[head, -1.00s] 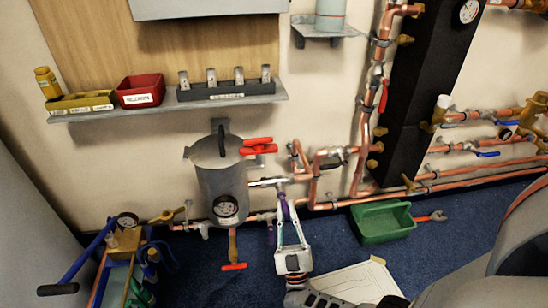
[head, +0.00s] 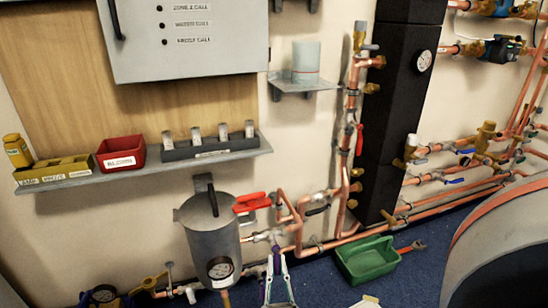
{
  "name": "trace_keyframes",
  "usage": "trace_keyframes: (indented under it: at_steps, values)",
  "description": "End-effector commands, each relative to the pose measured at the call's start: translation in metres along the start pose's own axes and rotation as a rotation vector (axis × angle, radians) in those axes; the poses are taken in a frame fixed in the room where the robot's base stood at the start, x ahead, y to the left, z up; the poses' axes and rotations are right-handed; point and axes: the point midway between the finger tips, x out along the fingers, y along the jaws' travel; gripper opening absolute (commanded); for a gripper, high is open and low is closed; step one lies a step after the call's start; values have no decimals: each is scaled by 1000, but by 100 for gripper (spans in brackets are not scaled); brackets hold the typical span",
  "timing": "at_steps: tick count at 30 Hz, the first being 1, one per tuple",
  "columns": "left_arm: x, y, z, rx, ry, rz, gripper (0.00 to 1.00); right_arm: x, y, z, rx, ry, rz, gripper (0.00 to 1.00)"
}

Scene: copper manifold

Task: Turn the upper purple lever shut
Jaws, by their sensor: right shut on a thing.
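My right gripper (head: 277,258) is at the bottom centre of the head view, fingers pointing up at the pipework right of the grey vessel (head: 212,240). Its tips are close together at a purple lever (head: 276,264), just below a silver and copper valve fitting (head: 262,236). The tips partly hide this lever, so its exact angle is unclear. More purple (head: 267,287) shows beside the left finger, lower down; I cannot tell which lever it belongs to. My left gripper is not in view.
Copper pipes (head: 290,222) run along the wall. A green tray (head: 366,260) sits on the blue floor at right. A shelf (head: 140,166) with bins is at upper left.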

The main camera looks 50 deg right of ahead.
Motion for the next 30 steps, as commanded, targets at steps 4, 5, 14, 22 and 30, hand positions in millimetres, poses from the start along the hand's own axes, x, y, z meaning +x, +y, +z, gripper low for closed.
trace_keyframes:
  at_steps: [4, 5, 14, 22, 30]
  values:
    - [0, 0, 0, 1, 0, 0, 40, 0, -3, -1, 8, -1, -1, 0]
    - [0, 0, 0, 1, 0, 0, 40, 0, -3, -1, 8, 0, -2, 0]
    - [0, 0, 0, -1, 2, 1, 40, 0, -3, -1, 6, 0, -3, 30]
    - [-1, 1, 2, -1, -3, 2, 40, 0, -2, -1, 4, 0, -2, 30]
    - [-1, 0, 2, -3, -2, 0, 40, 0, -6, 1, -9, 3, -15, 30]
